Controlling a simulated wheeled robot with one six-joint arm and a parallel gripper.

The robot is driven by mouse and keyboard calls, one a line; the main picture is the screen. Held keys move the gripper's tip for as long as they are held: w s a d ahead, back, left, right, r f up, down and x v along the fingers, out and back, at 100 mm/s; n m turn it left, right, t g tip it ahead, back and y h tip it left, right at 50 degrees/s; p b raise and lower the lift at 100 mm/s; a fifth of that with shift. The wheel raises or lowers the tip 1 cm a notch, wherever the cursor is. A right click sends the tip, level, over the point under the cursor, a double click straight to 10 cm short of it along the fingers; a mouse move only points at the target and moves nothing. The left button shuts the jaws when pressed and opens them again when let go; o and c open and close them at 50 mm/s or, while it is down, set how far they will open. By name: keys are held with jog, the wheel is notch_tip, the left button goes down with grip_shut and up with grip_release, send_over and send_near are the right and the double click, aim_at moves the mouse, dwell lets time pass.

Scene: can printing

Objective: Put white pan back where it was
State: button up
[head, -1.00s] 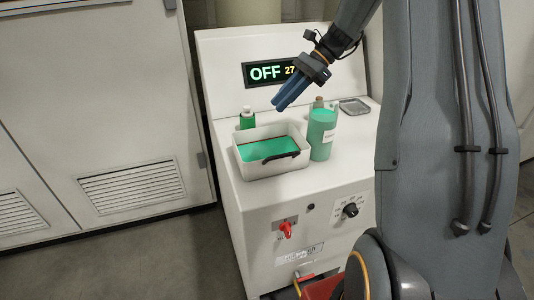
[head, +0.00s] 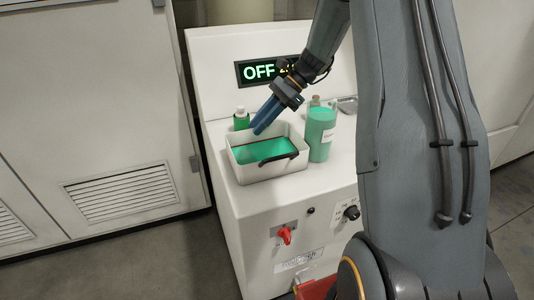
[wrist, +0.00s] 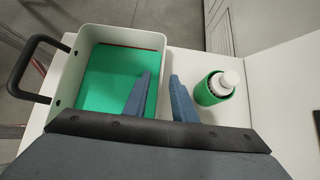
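The white pan (head: 240,175) is a rectangular tub with a dark handle, standing on the white machine top and holding green liquid (head: 262,150). My gripper (head: 257,130) points down at the pan's far wall, its blue fingertips near the rim. In the wrist view, my gripper (wrist: 160,77) is open, with one finger on each side of the line of the pan's wall (wrist: 161,50). The wrist view does not clearly show whether the fingers touch the wall. The pan's handle (wrist: 30,70) lies on the opposite side.
A larger green container (head: 320,135) stands right of the pan. A small metal tray (head: 347,105) lies farther back. The machine display (head: 262,72) reads OFF.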

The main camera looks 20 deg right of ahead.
aim_at(249, 148)
jog(key=shift+d+f+p+x, duration=0.15)
jog(key=shift+p+x, duration=0.5)
jog(key=shift+x, duration=0.8)
jog(key=shift+d+f+p+x, duration=0.1)
jog(key=shift+p+x, duration=0.55)
jog(key=shift+x, duration=0.8)
jog(key=shift+w, duration=0.15)
jog(key=shift+c, duration=0.2)
grip_shut()
